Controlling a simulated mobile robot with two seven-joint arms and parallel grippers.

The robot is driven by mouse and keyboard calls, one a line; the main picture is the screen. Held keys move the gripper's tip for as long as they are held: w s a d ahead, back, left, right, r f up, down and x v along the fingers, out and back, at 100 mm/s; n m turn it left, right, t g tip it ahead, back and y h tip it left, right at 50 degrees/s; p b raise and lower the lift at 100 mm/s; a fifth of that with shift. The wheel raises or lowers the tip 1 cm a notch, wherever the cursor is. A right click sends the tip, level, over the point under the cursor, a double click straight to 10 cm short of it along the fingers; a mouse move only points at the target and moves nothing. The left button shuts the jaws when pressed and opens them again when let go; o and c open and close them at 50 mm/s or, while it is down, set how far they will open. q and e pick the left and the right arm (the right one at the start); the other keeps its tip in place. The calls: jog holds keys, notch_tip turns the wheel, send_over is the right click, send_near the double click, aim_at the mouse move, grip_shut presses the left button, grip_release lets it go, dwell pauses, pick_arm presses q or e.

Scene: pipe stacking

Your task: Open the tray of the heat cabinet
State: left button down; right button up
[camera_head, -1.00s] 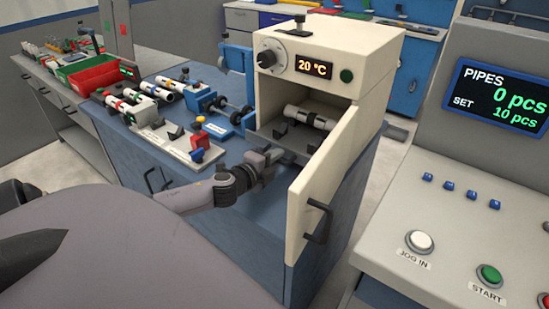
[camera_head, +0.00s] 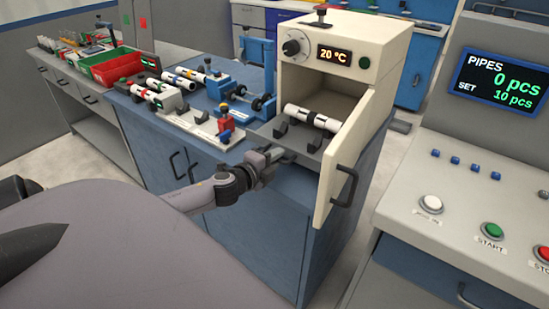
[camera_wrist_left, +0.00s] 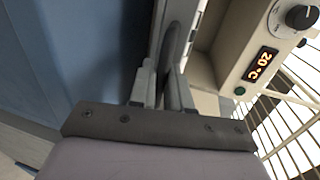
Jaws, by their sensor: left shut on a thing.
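The cream heat cabinet (camera_head: 372,36) stands on a blue bench with its door (camera_head: 350,140) swung open; its display reads 20 °C. Its grey tray (camera_head: 305,145) sticks out of the opening at the front. A white pipe with dark bands (camera_head: 314,119) lies on the tray between dark holders. My left gripper (camera_head: 271,155) is at the tray's front edge. In the left wrist view my left gripper (camera_wrist_left: 164,88) is shut on the dark tray handle (camera_wrist_left: 171,50). The cabinet also shows there (camera_wrist_left: 230,62). My right gripper is not in view.
The open door with its handle (camera_head: 344,187) stands just right of the tray. Left on the bench are a white fixture board (camera_head: 190,125) and several pipes in holders. A control console (camera_head: 460,210) stands at the right.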

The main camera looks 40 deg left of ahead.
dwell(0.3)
pick_arm(q)
jog(key=c, duration=1.3)
grip_release()
jog(key=shift+v, duration=3.6)
jog(key=shift+d, duration=0.1)
jog(key=s+d+f+n+g+h, duration=0.1)
jog(key=s+d+f+n, duration=0.3)
jog(key=d, duration=0.3)
jog(key=s+d+f+n+g+h, duration=0.1)
jog(key=s+d+f+n+g, duration=0.1)
jog(key=s+d+f+n, duration=0.3)
jog(key=s+d+f+n+g+h, duration=0.1)
jog(key=s+d+f+n, duration=0.4)
jog(key=d, duration=0.5)
jog(key=shift+s+d+f+g+h, duration=0.1)
jog(key=shift+s+f+g+h, duration=0.1)
jog(key=shift+s+f+g, duration=0.35)
jog(key=shift+s+d+f+g+h, duration=0.2)
jog(key=shift+s+f, duration=0.1)
jog(key=shift+f, duration=0.45)
